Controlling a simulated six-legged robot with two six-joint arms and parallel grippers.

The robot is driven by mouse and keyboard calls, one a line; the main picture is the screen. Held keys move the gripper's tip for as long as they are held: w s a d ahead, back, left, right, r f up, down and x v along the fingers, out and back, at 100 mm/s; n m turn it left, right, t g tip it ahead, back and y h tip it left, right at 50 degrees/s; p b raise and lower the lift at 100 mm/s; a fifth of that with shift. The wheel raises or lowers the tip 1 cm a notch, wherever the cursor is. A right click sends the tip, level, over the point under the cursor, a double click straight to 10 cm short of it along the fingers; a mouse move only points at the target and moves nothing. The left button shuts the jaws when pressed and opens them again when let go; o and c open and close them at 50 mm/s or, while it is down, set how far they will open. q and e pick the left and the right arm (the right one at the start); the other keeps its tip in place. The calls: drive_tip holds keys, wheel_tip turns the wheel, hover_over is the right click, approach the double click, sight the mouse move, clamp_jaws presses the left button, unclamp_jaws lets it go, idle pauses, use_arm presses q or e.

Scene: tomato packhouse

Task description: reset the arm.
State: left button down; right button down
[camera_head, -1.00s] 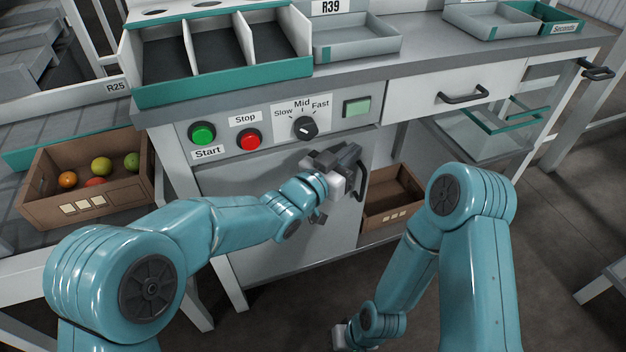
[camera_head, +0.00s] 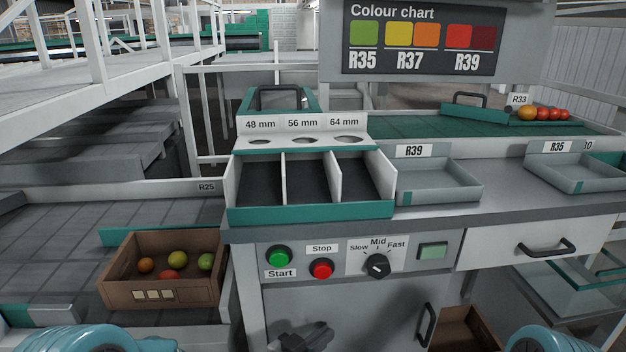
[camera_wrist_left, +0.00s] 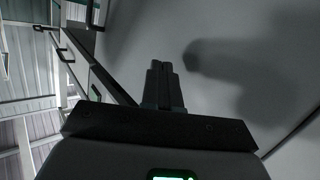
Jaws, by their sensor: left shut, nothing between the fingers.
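My left gripper (camera_head: 302,338) shows only partly at the bottom edge of the head view, in front of the grey cabinet front (camera_head: 370,312). In the left wrist view its two dark fingers (camera_wrist_left: 164,68) are together with nothing between them. A pale panel fills much of that view behind them, with a dark shadow on it. The blue shell of my left arm (camera_head: 78,340) shows at the bottom left, and part of my right arm (camera_head: 545,341) at the bottom right. My right gripper is out of view.
The control panel has a green Start button (camera_head: 279,256), a red Stop button (camera_head: 321,269) and a speed knob (camera_head: 376,265). A cabinet handle (camera_head: 425,326) sticks out low. A brown crate (camera_head: 186,295) with tomatoes stands left. The three-bay sorter (camera_head: 310,212) and grey R39 tray (camera_head: 440,197) are above.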

use_arm(q)
drive_tip(key=s+a+f+n+g+y, duration=0.2)
drive_tip(key=s+a+f+n+y, duration=0.15)
drive_tip(key=a+f, duration=0.7)
drive_tip(key=s+a+f+n+g+y, duration=0.4)
drive_tip(key=s+a+f+n, duration=0.1)
drive_tip(key=s+f, duration=0.65)
drive_tip(key=s+f+n+g, duration=0.1)
drive_tip(key=s+g, duration=0.1)
drive_tip(key=s, duration=0.3)
drive_tip(key=s+f+g, duration=0.2)
drive_tip(key=s+g, duration=0.1)
drive_tip(key=s, duration=0.3)
wheel_tip(320, 180, up, 30)
drive_tip(key=p, duration=3)
drive_tip(key=shift+d+r, duration=0.25)
